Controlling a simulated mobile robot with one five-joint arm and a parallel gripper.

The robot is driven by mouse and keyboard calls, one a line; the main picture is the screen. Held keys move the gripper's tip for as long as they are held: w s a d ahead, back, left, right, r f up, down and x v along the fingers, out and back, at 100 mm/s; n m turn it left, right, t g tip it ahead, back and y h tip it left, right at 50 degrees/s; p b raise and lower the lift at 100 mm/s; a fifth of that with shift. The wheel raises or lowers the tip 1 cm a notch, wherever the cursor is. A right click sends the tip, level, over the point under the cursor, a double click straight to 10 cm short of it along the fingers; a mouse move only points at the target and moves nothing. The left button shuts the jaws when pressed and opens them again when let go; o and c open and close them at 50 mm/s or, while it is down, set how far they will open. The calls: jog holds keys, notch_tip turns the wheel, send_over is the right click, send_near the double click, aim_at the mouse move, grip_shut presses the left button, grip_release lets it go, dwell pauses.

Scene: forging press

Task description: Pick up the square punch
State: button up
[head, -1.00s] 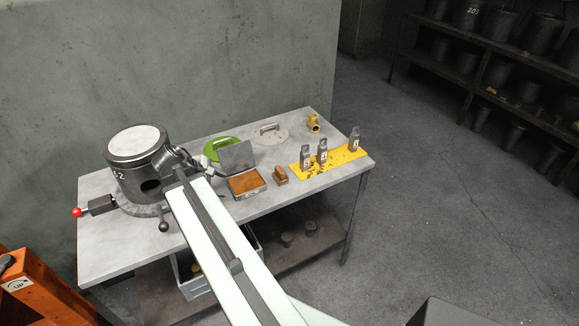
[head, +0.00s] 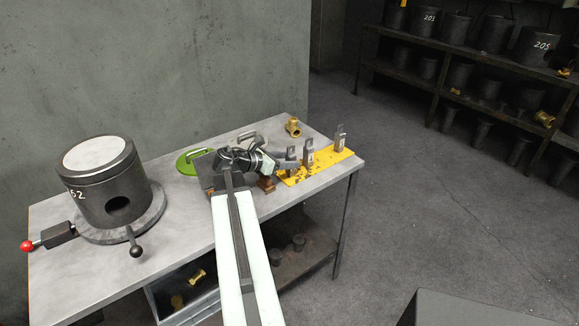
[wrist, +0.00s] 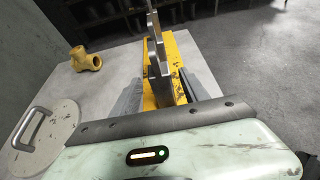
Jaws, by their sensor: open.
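Three grey metal punches stand upright in a row on a yellow strip (head: 325,163) at the table's right end: a near one (head: 291,153), a middle one (head: 308,152) and a far one (head: 340,136). Their marks are too small to read, so I cannot tell which is the square punch. My gripper (wrist: 161,80) is open, with its fingers on either side of the row's near end. In the wrist view the punches overlap in line, and the nearest punch (wrist: 160,88) stands between the fingers. I cannot tell whether they touch it.
A brass fitting (head: 293,127) stands behind the strip; a grey round lid with a handle (wrist: 45,125) lies to the left. A green disc (head: 187,163) and a brown block (head: 266,184) are near my arm. A large dark cylinder (head: 108,185) fills the table's left.

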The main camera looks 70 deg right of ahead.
jog(key=b+x, duration=0.1)
jog(key=x, duration=0.4)
jog(key=shift+b, duration=0.3)
jog(key=shift+a, duration=0.1)
jog(key=shift+c, duration=0.3)
grip_shut()
